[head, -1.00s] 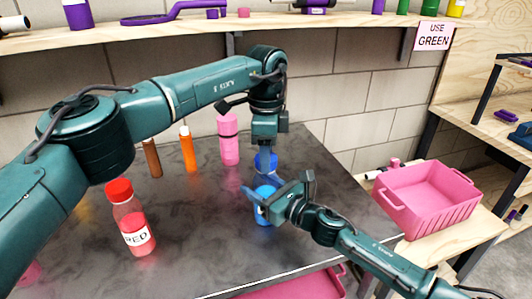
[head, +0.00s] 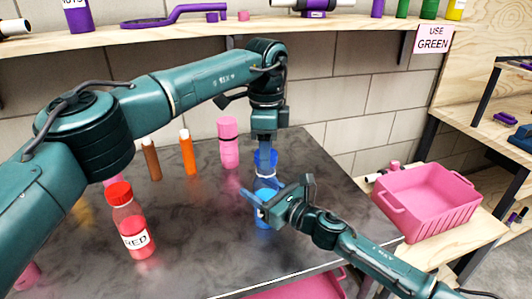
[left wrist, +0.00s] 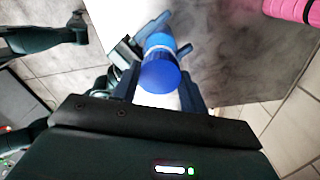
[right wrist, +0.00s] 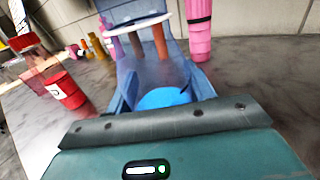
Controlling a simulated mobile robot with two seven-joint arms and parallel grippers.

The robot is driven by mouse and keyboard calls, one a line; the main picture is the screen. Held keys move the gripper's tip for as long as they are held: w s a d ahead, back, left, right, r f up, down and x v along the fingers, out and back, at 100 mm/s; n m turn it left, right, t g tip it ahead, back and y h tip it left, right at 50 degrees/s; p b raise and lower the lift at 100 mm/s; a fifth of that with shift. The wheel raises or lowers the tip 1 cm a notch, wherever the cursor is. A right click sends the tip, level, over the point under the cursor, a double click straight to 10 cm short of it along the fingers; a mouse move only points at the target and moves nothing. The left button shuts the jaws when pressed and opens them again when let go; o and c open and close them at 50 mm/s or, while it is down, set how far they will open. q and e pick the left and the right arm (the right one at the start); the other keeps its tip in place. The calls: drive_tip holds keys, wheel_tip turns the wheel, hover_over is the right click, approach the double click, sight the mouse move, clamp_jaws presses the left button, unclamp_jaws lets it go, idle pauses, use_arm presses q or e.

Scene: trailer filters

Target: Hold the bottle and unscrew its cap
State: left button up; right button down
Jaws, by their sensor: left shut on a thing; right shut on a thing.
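A blue bottle (head: 264,217) stands at the table's front right, with its blue cap (head: 265,158) above. In the left wrist view the cap (left wrist: 160,76) lies between my left fingers, with the bottle beyond it. My left gripper (head: 265,150) comes down from above and is shut on the cap. My right gripper (head: 262,198) reaches in from the right and is shut on the bottle. In the right wrist view blue (right wrist: 165,97) shows between its fingers. The fingers hide much of the neck, so I cannot tell whether cap and bottle touch.
A red bottle (head: 133,225) stands at the left. Brown (head: 151,160), orange (head: 187,155) and pink (head: 228,143) bottles stand behind. A pink crate (head: 430,205) sits right of the table. A shelf (head: 330,25) with a "USE GREEN" sign (head: 433,39) runs along the wall.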

use_arm(q)
drive_tip(key=shift+r, duration=0.2)
drive_tip(key=shift+r, duration=2.05)
use_arm(e)
drive_tip(key=shift+c, duration=2.3)
unclamp_jaws()
use_arm(q)
drive_tip(key=shift+f+b, duration=0.4)
use_arm(e)
drive_tip(key=v, duration=1)
drive_tip(key=shift+s+d+f, duration=0.1)
drive_tip(key=shift+s+d, duration=0.1)
drive_tip(key=shift+d, duration=0.05)
drive_tip(key=shift+s+d, duration=0.45)
drive_tip(key=shift+d, duration=0.05)
